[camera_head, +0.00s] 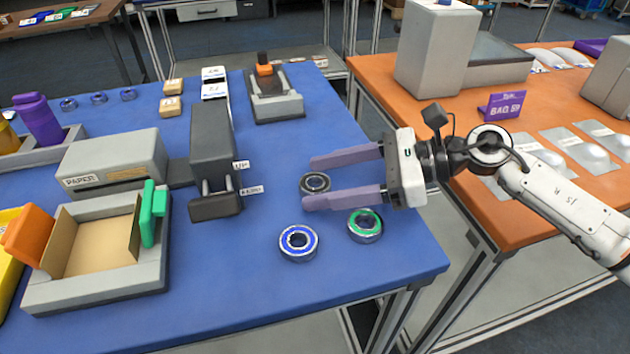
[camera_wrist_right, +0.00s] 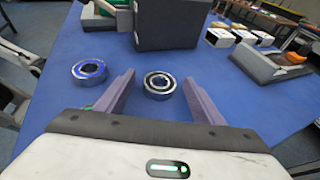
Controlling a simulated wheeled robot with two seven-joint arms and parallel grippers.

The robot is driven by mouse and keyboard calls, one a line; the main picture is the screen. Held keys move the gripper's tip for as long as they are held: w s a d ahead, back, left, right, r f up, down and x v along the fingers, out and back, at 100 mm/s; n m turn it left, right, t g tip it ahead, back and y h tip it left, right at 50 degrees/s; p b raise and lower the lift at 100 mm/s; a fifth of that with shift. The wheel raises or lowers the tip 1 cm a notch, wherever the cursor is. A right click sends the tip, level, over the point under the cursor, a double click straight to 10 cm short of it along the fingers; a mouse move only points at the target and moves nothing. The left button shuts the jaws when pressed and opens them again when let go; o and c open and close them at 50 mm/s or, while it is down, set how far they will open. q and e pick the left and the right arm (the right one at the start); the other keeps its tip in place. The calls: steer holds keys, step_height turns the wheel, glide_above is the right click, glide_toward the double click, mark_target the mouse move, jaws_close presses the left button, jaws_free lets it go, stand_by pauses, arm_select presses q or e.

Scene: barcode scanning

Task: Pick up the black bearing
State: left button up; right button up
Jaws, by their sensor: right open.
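The black bearing (camera_head: 315,183) lies flat on the blue table (camera_head: 260,315). My right gripper (camera_head: 308,181) is open, its two purple fingers on either side of the black bearing. In the right wrist view, the black bearing (camera_wrist_right: 159,85) sits between the fingertips (camera_wrist_right: 157,80), with a visible gap to each finger. A blue-ringed bearing (camera_head: 298,243) and a green-ringed bearing (camera_head: 365,225) lie nearer the table's front edge. The blue-ringed one also shows in the right wrist view (camera_wrist_right: 89,71), outside the fingers. My left gripper is not in view.
A dark grey machine (camera_head: 213,145) stands left of the black bearing. A grey tray with a cardboard box (camera_head: 95,297) is at the front left. A grey fixture (camera_head: 277,108) stands at the back. An orange table (camera_head: 390,85) is on the right.

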steer(key=c, duration=1.2)
